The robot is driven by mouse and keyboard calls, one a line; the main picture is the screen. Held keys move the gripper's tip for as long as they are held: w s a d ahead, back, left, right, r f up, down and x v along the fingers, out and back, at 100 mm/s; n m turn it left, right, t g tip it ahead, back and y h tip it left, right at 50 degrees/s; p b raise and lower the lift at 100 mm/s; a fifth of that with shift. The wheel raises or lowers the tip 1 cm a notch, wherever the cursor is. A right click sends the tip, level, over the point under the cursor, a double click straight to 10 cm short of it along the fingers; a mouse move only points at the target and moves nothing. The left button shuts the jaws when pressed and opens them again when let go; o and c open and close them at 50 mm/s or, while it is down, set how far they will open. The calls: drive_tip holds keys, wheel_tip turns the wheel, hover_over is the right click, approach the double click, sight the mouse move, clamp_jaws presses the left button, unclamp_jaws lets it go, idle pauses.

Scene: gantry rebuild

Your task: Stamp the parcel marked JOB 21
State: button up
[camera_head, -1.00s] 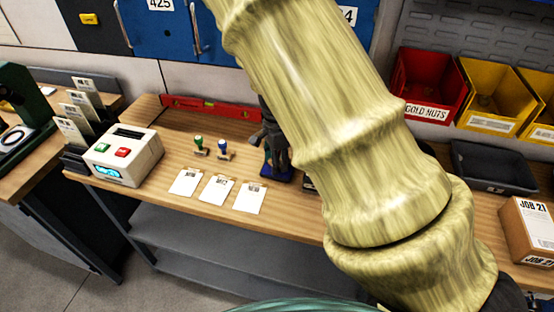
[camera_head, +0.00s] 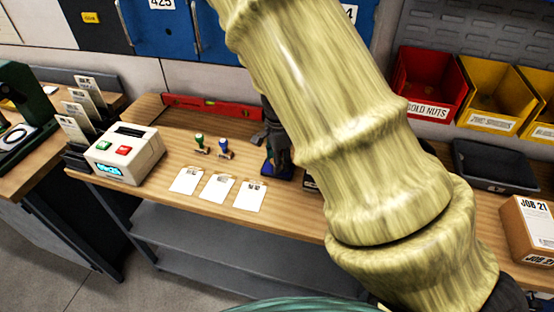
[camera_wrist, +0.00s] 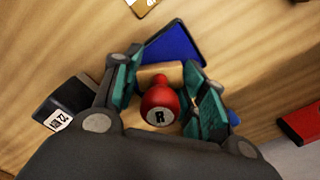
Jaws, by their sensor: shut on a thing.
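The parcel marked JOB 21 (camera_head: 528,228) is a brown box with a white label, at the right end of the bench in the head view. My gripper (camera_head: 276,143) is far to its left, partly hidden by my arm. In the wrist view my gripper (camera_wrist: 165,90) is shut on the red-knobbed stamp (camera_wrist: 160,104), whose top bears an R. The stamp is over or beside a blue pad (camera_wrist: 178,47), which also shows below my gripper in the head view (camera_head: 270,171). I cannot tell whether the stamp touches the pad.
Green (camera_head: 201,144) and blue (camera_head: 224,149) stamps stand left of my gripper, behind three white cards (camera_head: 218,189). A white button box (camera_head: 125,155) stands farther left. A red level (camera_head: 212,109) lies at the back. A dark tray (camera_head: 495,168) sits behind the parcel.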

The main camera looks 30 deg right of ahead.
drive_tip(key=shift+a+f, duration=0.1)
drive_tip(key=shift+f, duration=0.35)
idle(2.3)
drive_tip(key=shift+r, duration=0.1)
